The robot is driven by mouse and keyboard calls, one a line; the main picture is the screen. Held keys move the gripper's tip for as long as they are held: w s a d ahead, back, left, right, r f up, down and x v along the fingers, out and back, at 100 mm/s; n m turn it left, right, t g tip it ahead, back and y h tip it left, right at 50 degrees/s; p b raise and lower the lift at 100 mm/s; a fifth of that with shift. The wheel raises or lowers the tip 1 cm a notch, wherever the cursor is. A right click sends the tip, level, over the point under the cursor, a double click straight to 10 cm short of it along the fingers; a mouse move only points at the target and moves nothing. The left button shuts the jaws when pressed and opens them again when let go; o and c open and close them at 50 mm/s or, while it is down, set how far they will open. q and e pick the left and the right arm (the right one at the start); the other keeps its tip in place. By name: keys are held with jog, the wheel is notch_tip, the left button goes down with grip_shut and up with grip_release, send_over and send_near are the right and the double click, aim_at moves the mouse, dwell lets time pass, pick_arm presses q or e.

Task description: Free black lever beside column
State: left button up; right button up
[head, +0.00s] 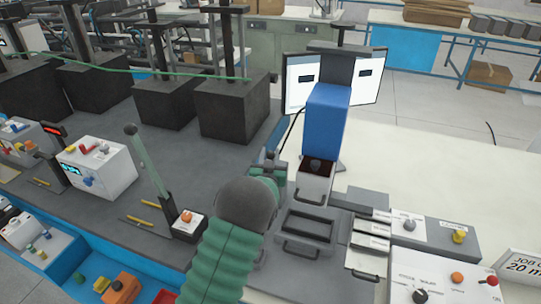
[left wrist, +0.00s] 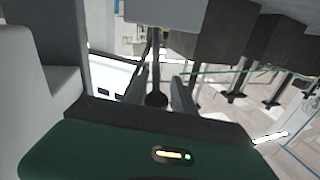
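The black lever (left wrist: 155,75) shows in the left wrist view as a thin dark rod ending in a round knob (left wrist: 156,99). In the head view a thin dark line (head: 292,127) slants down from the blue column (head: 327,120) toward my left gripper (head: 270,160). In the left wrist view my left gripper (left wrist: 160,95) has its fingers apart, one on each side of the knob, with narrow gaps beside it. The green forearm and grey wrist hide part of the gripper in the head view. My right gripper is in neither view.
Below the column are a white block with a dark knob (head: 316,165) and a grey tray with handles (head: 306,228). Control boxes (head: 432,240) stand to the right. A tall green lever (head: 148,165) stands to the left.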

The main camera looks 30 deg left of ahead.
pick_arm(q)
jog(key=shift+s+a+f, duration=0.1)
jog(key=shift+a, duration=0.35)
jog(key=shift+c, duration=1.1)
grip_shut()
jog(key=shift+d, duration=0.5)
jog(key=shift+a, duration=0.25)
